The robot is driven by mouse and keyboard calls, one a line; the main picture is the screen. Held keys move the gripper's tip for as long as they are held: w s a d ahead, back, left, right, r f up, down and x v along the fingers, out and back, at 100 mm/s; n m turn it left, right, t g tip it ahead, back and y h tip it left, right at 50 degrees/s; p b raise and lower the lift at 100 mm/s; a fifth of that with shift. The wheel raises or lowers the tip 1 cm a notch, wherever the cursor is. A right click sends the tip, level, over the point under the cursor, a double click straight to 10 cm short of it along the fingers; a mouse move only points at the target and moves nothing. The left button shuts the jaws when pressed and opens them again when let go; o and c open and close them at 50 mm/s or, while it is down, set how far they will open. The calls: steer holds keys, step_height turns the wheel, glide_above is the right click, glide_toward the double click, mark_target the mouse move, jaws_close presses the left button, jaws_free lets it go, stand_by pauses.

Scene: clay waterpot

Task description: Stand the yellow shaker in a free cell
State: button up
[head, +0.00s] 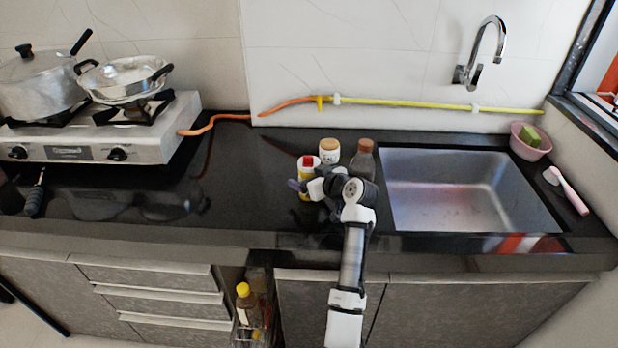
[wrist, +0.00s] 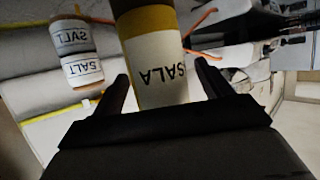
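The yellow shaker (head: 308,167), with a white label and red cap, stands on the dark counter left of the sink. In the wrist view the yellow shaker (wrist: 160,75) shows large, its label reading "SALA". My gripper (head: 306,185) is at the shaker's near side, hiding part of it. In the wrist view my gripper (wrist: 162,80) is open, one finger at each side of the shaker, with a gap visible on the right. A pull-out rack (head: 243,325) stands open below the counter, holding a yellow-capped bottle (head: 247,303); its cells are mostly hidden.
A white salt jar (head: 329,152) and a brown-capped bottle (head: 362,158) stand close behind and right of the shaker. The sink (head: 470,190) lies to the right, the gas stove (head: 100,140) far left. Bare counter (head: 245,185) lies left of the shaker.

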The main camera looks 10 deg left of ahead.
steer(key=c, duration=1.1)
steer(key=shift+r, duration=0.1)
